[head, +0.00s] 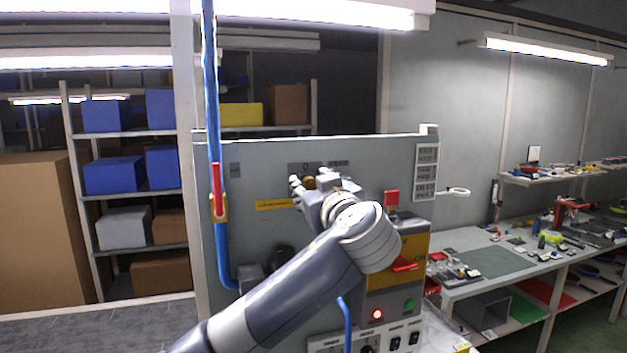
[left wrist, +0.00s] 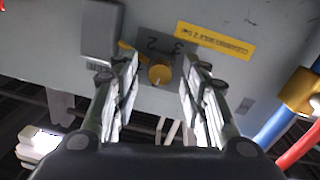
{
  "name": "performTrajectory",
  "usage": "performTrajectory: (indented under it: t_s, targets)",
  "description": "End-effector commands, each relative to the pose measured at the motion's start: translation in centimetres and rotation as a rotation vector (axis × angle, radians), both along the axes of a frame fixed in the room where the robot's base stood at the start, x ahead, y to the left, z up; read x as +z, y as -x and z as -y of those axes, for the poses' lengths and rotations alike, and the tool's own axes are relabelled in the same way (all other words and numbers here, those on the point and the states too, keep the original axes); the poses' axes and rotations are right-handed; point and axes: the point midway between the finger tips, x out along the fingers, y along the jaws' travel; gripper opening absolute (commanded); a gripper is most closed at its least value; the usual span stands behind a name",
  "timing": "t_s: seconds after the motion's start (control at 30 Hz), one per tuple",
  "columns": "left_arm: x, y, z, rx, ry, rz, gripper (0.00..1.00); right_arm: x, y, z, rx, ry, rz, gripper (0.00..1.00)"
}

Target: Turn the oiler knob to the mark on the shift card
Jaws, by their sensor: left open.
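The brass oiler knob (left wrist: 160,72) sits on a dark plate (left wrist: 150,45) with numbers, of which a 2 and a 3 show, upside down in the left wrist view. I cannot make out a shift card for certain; a sheet with dark blocks (head: 426,171) hangs at the panel's right. My right gripper is out of view.
A yellow label (left wrist: 215,40) is beside the plate, and a grey block (left wrist: 101,32) is on its other side. A blue pipe (head: 212,120) with a red-handled valve (head: 218,192) runs down the panel's left. A control box (head: 390,270) stands below right; a cluttered bench (head: 490,262) is farther right.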

Motion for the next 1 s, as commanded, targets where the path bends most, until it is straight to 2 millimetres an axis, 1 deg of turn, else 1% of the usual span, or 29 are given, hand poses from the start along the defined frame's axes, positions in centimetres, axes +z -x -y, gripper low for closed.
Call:
performTrajectory:
  t_s: [0.2, 0.23, 0.27, 0.3, 0.37, 0.4, 0.63, 0.77, 1.0]
  targets:
    - [-0.1, -0.1, 0.0, 0.0, 0.0, 0.0, 0.41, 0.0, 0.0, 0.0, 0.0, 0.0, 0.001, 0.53]
    - [-0.1, -0.1, 0.0, 0.0, 0.0, 0.0, 0.38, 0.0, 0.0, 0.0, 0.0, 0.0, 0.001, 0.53]
    - [-0.1, -0.1, 0.0, 0.001, 0.0, 0.0, 0.32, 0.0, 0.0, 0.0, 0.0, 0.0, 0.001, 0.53]
    - [-0.1, 0.0, 0.0, 0.001, 0.0, 0.0, 0.22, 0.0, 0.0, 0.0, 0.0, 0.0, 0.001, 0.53]
    - [-0.1, 0.0, 0.0, 0.001, 0.0, 0.0, 0.09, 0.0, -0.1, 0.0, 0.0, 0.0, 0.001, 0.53]
    - [-0.1, 0.0, 0.0, 0.001, -0.001, 0.0, 0.0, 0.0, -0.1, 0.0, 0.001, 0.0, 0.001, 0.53]
    - [-0.1, 0.0, 0.0, 0.001, -0.004, -0.002, 0.0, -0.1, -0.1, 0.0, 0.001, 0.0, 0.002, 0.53]
    - [-0.2, 0.0, 0.0, 0.0, -0.023, -0.008, 0.0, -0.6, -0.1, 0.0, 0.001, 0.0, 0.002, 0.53]
    - [-0.6, 0.0, 0.1, -0.002, -0.131, -0.045, 0.0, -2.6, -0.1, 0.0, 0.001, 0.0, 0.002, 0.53]
